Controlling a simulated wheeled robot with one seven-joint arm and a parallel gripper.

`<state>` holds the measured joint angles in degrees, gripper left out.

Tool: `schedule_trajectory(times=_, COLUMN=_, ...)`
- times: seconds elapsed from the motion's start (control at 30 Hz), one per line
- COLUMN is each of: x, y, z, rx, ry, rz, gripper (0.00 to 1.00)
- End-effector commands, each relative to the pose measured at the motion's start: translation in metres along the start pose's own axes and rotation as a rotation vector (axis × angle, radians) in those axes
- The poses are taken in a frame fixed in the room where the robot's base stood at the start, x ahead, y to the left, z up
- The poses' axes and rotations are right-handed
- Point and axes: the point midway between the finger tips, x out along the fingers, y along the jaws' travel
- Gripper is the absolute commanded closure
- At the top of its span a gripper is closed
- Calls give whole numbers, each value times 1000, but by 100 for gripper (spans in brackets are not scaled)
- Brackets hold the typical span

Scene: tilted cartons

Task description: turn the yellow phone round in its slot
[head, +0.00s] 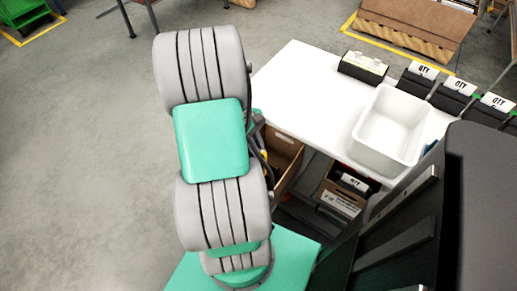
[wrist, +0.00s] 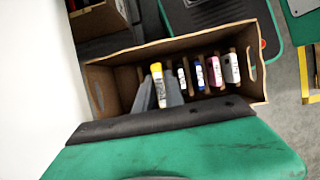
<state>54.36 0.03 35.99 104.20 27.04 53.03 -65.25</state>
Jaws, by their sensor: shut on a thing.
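The yellow phone (wrist: 157,86) stands on edge in the open brown carton (wrist: 118,118) in the wrist view, its yellow end up and a white label on its side. My gripper (wrist: 159,92) is shut on it, one grey finger on each side. Whether the phone's lower end is still in its slot is hidden. To its right, other phones stand in a row: one with a white label (wrist: 182,78), a blue one (wrist: 200,78), a pink one (wrist: 215,71) and a grey one (wrist: 232,69).
A white table (head: 300,85) bears a white tub (head: 390,130) and several black bins with QTY labels (head: 453,95). A second carton (head: 345,190) stands below the table edge.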

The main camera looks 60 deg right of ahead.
Motion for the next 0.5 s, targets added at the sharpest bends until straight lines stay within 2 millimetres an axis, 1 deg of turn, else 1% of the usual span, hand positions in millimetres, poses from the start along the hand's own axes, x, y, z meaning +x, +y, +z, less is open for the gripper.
schedule_trajectory(times=0.03, x=7, y=0, z=-3, rx=0, ry=1, rz=1, gripper=100)
schedule_trajectory(times=0.17, x=14, y=0, z=-6, rx=0, ry=0, rz=0, gripper=100)
schedule_trajectory(times=0.5, x=40, y=0, z=-17, rx=0, ry=-1, rz=-1, gripper=100)
